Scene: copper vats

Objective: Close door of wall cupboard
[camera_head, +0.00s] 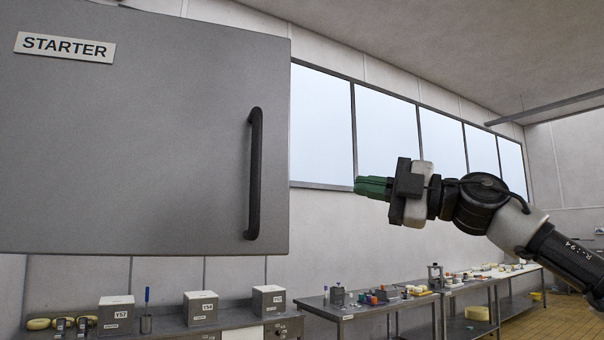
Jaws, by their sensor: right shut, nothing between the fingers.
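The grey door (150,140) of the wall cupboard fills the left of the head view. It bears a white STARTER label (65,47) and a black vertical bar handle (254,174) near its right edge. The cupboard body behind it is hidden, and I cannot tell how far the door stands open. My right gripper (358,187), with green fingers, is shut and empty. It shows to the right of the door and handle, pointing left, with a gap between them in the picture. My left gripper is not in view.
Below the door, a counter holds several grey boxes with white lids (201,308) and a blue-handled tool (147,312). Steel tables (375,312) with small items run along the wall to the right. Windows (385,135) line the wall behind. The space between gripper and door looks clear.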

